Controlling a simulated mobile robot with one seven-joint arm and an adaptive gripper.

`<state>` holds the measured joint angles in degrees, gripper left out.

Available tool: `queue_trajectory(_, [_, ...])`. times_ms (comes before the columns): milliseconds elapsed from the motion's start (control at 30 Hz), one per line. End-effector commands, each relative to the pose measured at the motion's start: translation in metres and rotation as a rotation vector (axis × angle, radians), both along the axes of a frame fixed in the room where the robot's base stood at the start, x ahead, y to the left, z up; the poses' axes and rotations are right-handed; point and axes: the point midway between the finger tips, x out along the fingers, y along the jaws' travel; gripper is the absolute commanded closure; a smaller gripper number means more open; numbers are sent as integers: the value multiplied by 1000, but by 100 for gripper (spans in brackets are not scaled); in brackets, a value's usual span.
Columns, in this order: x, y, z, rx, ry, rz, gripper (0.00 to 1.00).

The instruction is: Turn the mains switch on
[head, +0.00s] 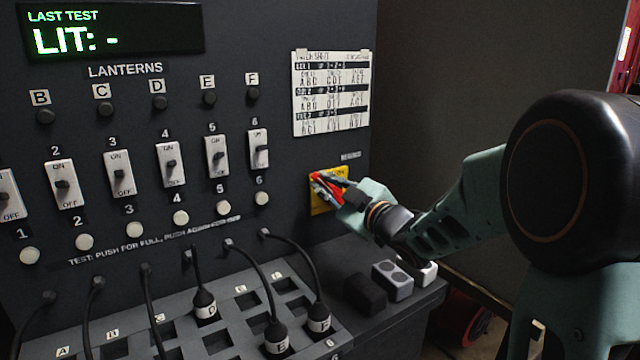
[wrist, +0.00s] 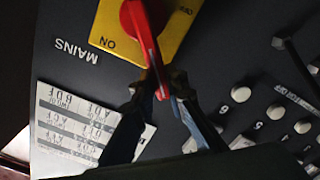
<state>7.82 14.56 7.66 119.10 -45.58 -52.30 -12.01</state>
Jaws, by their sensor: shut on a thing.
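The mains switch (head: 318,181) is a red rotary handle on a yellow plate (head: 317,205) at the right end of the dark panel. In the wrist view the red handle (wrist: 146,38) has its lever pointing down the picture, between the ON and OFF marks on the yellow plate (wrist: 108,22). My gripper (head: 331,186) is at the switch, its fingers on either side of the lever, shut on it. In the wrist view my gripper (wrist: 161,86) holds the lever near its free end. In the head view the fingers partly cover the handle.
A paper chart (head: 331,93) hangs above the switch. A grey socket block (head: 392,281) sits on the ledge below my gripper.

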Motion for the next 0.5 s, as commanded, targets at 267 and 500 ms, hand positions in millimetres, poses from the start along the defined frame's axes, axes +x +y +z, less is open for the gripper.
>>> queue_trajectory(267, [9, -13, 16, 219, 146, 1, 100])
queue_trajectory(500, [17, -24, 20, 393, 263, -1, 100])
